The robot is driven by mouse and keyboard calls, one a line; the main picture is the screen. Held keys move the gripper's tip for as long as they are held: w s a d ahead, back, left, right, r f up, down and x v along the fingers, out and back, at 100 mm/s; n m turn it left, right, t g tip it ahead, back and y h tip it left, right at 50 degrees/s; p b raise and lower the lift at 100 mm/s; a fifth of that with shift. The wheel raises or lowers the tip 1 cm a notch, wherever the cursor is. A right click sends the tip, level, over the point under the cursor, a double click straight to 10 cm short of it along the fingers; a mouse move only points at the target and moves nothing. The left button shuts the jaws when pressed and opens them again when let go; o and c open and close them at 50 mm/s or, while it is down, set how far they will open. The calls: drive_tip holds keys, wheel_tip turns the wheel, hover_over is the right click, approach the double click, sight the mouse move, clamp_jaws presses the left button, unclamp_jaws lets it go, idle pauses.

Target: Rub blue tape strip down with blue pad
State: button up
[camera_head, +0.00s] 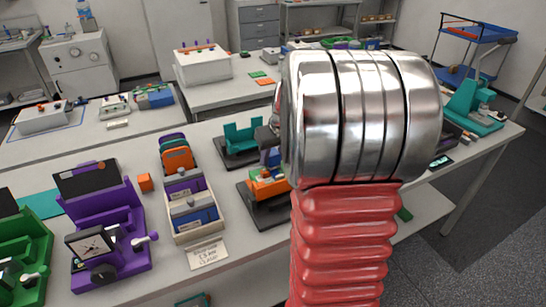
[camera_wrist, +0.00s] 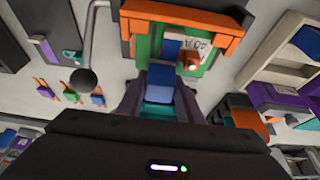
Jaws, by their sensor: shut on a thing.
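In the wrist view, my gripper (camera_wrist: 160,100) is shut on a blue pad (camera_wrist: 160,82) that sticks out between its dark fingers. Ahead of the pad is an orange and green fixture (camera_wrist: 140,45) with a white label. A narrow blue strip (camera_wrist: 172,48), seemingly the tape, shows on the fixture just beyond the pad. I cannot tell whether pad and strip touch. In the head view, my arm hides most of the gripper; the orange fixture (camera_head: 268,184) shows left of the arm on a dark base.
A dark lever with a round knob (camera_wrist: 84,82) stands left of the gripper in the wrist view. In the head view, a teal stand (camera_head: 243,138) is behind the fixture; a beige tray (camera_head: 194,222) and purple device (camera_head: 115,235) are to its left.

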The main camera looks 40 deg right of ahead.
drive_tip(key=shift+s, duration=0.1)
drive_tip(key=shift+s+a, duration=0.15)
drive_tip(key=shift+s, duration=0.2)
drive_tip(key=shift+s+f, duration=0.1)
drive_tip(key=shift+s, duration=0.05)
idle(0.6)
drive_tip(key=shift+w, duration=0.6)
drive_tip(key=shift+s, duration=0.2)
drive_tip(key=shift+s+a+f, duration=0.1)
drive_tip(key=shift+s, duration=0.45)
idle(0.4)
